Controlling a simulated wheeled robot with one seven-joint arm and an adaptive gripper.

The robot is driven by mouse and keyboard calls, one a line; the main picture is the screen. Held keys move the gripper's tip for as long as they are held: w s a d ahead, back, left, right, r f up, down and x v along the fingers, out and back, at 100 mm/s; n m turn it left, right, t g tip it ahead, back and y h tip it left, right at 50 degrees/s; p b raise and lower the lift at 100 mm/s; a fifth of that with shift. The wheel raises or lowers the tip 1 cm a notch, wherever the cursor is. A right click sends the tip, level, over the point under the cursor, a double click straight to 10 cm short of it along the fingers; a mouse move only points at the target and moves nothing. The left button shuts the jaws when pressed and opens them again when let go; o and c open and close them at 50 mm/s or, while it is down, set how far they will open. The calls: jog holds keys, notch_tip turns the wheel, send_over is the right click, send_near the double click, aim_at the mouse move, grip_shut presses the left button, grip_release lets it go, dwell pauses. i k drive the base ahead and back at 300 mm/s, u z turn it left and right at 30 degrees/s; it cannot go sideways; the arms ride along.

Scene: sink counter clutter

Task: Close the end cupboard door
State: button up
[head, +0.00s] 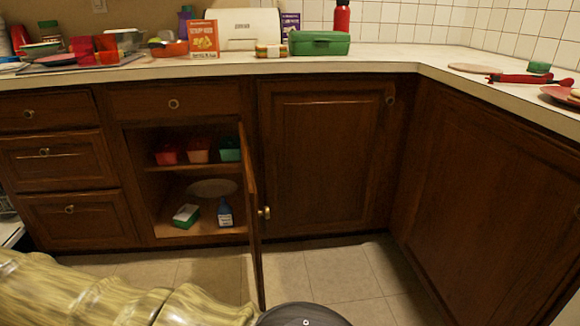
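One cupboard door (252,215) stands open, seen nearly edge-on. It swings out from the right side of the open cupboard toward me, with its brass knob (264,212) on the face turned right. The open cupboard (165,200) has a middle shelf with red, pink and green containers (198,150). Below lie a pale plate (211,187), a green-and-white box (186,215) and a blue carton (225,212). My arm crosses the bottom left, ending at a dark rounded part at the bottom edge, near the door's lower end. My gripper's fingers do not show.
A shut cupboard door (320,155) is right of the open one, and another wood panel (485,190) runs along the right. Shut drawers (60,160) stand at left. The cluttered counter (395,56) is above. The tiled floor (335,275) right of the open door looks clear.

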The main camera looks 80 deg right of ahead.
aim_at(253, 213)
jog(key=k, duration=0.65)
jog(key=z, duration=1.95)
jog(key=i, duration=0.5)
jog(key=z, duration=0.05)
